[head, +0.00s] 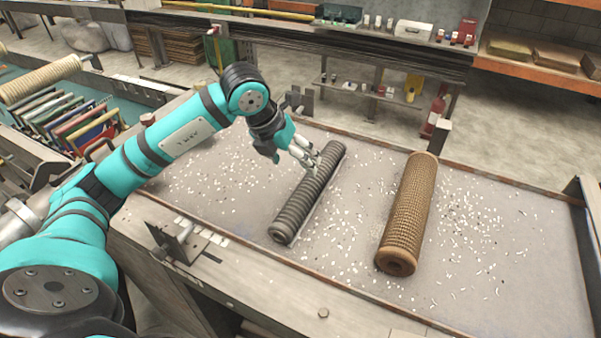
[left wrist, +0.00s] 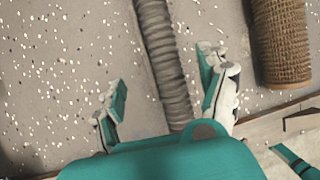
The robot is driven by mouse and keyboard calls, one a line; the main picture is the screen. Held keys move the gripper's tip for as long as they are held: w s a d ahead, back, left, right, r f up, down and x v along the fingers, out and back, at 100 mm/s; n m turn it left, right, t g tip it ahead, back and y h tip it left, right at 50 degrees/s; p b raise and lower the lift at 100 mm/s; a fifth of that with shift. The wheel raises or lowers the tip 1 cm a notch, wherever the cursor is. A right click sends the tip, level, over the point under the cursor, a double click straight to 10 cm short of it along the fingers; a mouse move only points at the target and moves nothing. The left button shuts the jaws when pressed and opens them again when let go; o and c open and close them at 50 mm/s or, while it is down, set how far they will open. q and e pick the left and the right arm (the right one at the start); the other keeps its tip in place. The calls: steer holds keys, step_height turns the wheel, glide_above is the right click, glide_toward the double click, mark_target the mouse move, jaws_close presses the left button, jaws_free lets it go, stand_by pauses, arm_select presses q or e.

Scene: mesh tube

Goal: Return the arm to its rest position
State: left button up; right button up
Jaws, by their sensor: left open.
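My left gripper (head: 305,154) is in the head view above the far part of a grey ribbed tube (head: 308,195). In the left wrist view the gripper (left wrist: 165,103) is open, with its two fingers apart on either side of the grey tube (left wrist: 163,55). Nothing shows held in it. I cannot tell the exact height of the fingers over the tube. My left arm reaches in from the left, bent at the elbow. My right gripper is not in view.
A brown mesh tube (head: 408,212) lies to the right on the same grey worktable (head: 490,215), among scattered white bits. A metal bracket (head: 178,242) stands at the near left edge. A rack of coloured panels (head: 75,125) is at left. A shelf (head: 390,40) runs behind.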

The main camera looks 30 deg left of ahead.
arm_select(q)
steer(key=shift+v, duration=0.75)
